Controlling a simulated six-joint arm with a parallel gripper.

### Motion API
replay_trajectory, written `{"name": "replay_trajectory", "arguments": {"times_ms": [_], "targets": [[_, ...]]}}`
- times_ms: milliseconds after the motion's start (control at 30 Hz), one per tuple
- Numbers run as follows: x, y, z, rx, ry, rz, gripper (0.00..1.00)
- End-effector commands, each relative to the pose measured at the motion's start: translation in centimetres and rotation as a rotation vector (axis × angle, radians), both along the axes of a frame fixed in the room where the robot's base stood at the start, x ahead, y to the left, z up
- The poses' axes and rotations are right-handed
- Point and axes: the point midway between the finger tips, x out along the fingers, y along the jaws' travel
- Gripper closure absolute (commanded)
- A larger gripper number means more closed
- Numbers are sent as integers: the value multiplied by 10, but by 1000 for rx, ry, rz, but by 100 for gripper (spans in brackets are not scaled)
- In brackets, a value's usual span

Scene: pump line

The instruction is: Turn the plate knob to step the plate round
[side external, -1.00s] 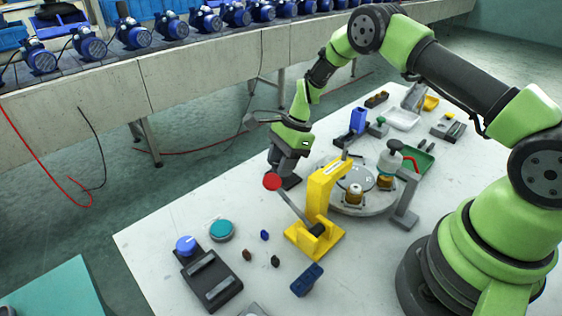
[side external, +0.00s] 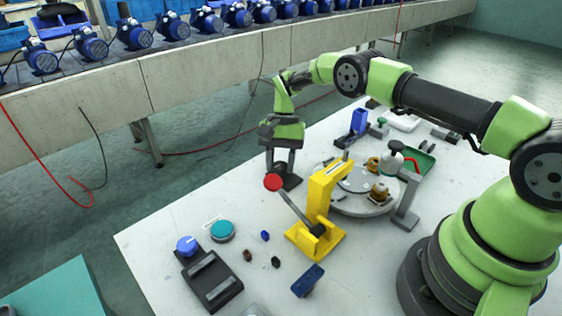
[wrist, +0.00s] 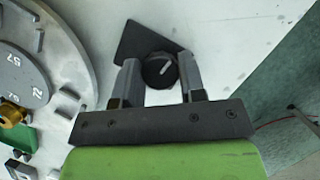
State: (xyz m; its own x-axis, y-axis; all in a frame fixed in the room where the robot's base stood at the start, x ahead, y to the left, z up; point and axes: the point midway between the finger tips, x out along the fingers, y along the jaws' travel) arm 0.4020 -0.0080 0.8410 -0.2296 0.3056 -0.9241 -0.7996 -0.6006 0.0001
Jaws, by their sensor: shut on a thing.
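The plate knob (wrist: 158,70) is a black round knob with a white line, on a dark wedge-shaped base (wrist: 135,42). In the wrist view it sits between the two fingers of my gripper (wrist: 160,78), which is shut on it. In the side view my gripper (side external: 281,168) reaches down to the knob, which is mostly hidden behind the fingers and the red ball. The round grey plate (side external: 350,209) lies to the right, with brass fittings (side external: 379,191) on it. Its numbered inner disc (wrist: 20,75) shows at left in the wrist view.
A yellow press (side external: 322,205) with a red-ball lever (side external: 273,182) stands close in front of my gripper. A grey post (side external: 408,202) stands beside the plate. A dark box with a blue button (side external: 187,246) and small loose parts lie nearer. The table's left strip is clear.

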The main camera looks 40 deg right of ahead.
Motion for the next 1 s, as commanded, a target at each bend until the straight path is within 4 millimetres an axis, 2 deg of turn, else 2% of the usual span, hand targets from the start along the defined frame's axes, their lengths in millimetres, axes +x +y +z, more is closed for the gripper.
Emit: {"name": "replay_trajectory", "arguments": {"times_ms": [300, 833, 867, 967, 1000], "targets": [[1, 0, 1, -1, -1, 119, 86], [0, 1, 1, 1, 1, 141, 86], [0, 1, 1, 1, 1, 141, 60], [0, 1, 1, 1, 1, 141, 38], [0, 1, 0, 1, 1, 141, 38]]}}
